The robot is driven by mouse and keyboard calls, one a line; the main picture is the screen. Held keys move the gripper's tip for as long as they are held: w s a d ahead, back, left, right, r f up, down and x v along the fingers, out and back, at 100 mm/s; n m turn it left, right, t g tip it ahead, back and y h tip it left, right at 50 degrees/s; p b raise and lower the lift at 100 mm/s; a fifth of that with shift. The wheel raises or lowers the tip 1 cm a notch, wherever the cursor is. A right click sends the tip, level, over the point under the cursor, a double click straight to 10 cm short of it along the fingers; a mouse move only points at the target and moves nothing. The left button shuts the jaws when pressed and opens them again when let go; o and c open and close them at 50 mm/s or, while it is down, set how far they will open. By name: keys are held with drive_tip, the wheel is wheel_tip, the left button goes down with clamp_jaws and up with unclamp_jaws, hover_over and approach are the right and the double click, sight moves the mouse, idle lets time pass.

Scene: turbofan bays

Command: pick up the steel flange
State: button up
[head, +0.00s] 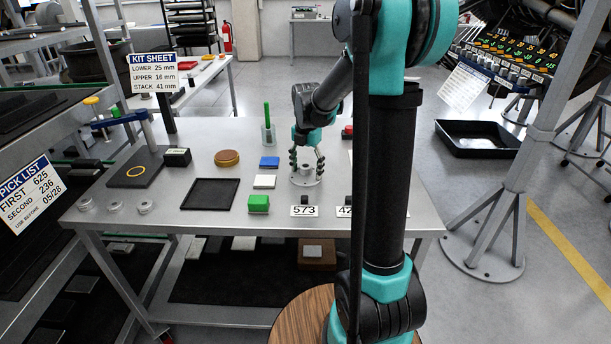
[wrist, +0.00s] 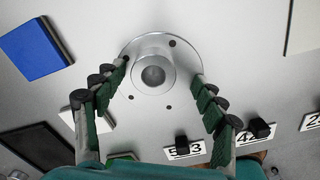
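The steel flange (wrist: 155,48) lies flat on the grey table, a round disc with bolt holes and a raised hub with a dark bore. It also shows in the head view (head: 305,181), under my gripper (head: 306,162). In the wrist view my gripper (wrist: 160,72) is open, its green-padded fingers spread on either side of the hub. The fingertips overlap the disc's left and right edges in the picture; gaps show between them and the hub. Whether they touch the disc's rim I cannot tell.
A blue block (head: 269,162), white tile (head: 264,182) and green block (head: 258,204) sit left of the flange. A black tray (head: 209,194) lies farther left.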

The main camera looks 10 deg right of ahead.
drive_tip(key=shift+s, duration=0.1)
clamp_jaws()
drive_tip(key=shift+r, duration=0.2)
idle(0.4)
